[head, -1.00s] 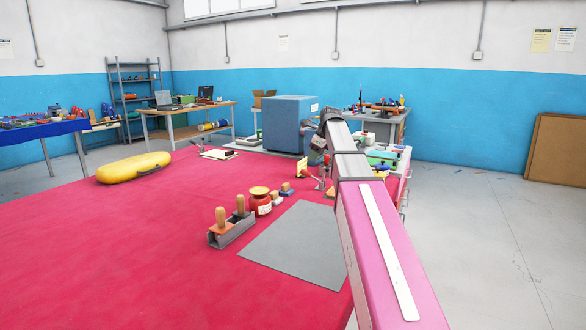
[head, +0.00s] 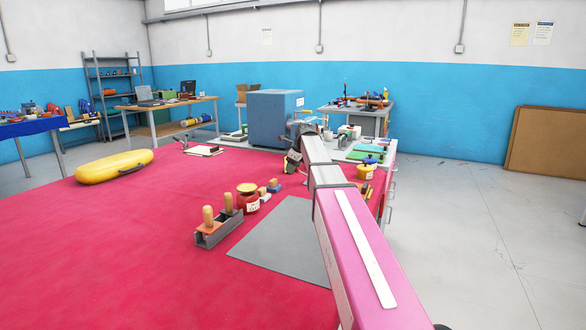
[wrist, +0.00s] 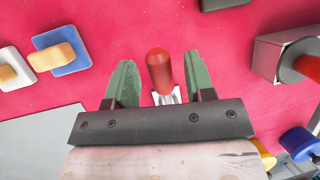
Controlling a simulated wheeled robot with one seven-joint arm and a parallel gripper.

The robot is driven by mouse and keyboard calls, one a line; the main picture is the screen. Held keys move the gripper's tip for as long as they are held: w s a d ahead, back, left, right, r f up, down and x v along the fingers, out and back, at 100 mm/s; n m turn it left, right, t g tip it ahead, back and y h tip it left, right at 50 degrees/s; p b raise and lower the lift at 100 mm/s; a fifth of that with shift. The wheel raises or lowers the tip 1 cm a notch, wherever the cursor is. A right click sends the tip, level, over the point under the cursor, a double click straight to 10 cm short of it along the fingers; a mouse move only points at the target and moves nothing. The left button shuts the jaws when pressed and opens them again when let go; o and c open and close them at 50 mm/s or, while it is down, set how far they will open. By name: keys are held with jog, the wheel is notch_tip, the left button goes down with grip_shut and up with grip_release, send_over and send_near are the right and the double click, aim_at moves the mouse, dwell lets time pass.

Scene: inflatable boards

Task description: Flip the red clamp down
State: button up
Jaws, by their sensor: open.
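The red clamp handle (wrist: 159,70) stands in the middle of the wrist view, with bright metal just below it. Its rounded red tip points up in the picture. My gripper (wrist: 162,84) is open, with one green finger on each side of the handle and a visible gap on both sides. The dark palm bar hides the lower part of the clamp. In the head view my gripper (head: 292,162) is low over the red table beyond the grey mat. I cannot make out the clamp there; my gripper and arm block that spot.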

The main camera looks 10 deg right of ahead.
jog(key=shift+w+f, duration=0.15)
jog(key=shift+f, duration=0.15)
grip_shut()
